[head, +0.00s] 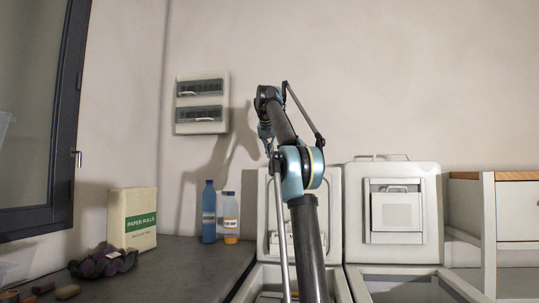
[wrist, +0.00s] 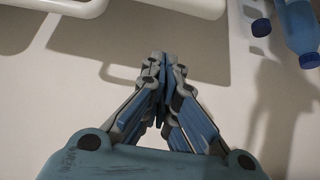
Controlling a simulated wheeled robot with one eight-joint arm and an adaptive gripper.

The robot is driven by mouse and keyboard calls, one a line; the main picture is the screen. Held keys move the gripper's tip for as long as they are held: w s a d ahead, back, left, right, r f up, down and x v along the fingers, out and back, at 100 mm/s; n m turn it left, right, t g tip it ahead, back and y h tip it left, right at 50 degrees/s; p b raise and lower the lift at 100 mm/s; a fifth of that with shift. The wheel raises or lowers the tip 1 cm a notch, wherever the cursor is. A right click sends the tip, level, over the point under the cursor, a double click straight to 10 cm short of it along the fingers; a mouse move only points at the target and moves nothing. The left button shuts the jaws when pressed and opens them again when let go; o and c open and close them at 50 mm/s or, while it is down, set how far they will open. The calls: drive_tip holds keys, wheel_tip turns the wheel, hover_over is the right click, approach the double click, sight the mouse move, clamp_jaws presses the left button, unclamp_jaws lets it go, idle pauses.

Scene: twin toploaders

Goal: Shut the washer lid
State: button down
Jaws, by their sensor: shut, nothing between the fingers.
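Two white top-loading machines stand side by side in the head view, both with lids raised against the wall. The left lid (head: 265,215) is partly hidden behind my arm. The right lid (head: 428,215) has a framed square panel and a handle on its top edge. I cannot tell from any marking which one is the washer.
A dark counter (head: 185,265) at left holds a blue bottle (head: 209,212), an orange-filled bottle (head: 230,225), a paper box (head: 132,218) and a dark bundle (head: 103,262). A breaker panel (head: 202,103) hangs on the wall. A drawer unit (head: 487,215) stands at right.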

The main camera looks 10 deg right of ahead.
drive_tip(key=x, duration=0.7)
drive_tip(key=shift+s+a, duration=0.2)
drive_tip(key=shift+s, duration=0.45)
drive_tip(key=shift+s+a, duration=0.2)
drive_tip(key=shift+s, duration=0.45)
drive_tip(key=shift+s+a, duration=0.25)
drive_tip(key=shift+s, duration=0.4)
drive_tip(key=shift+s, duration=0.1)
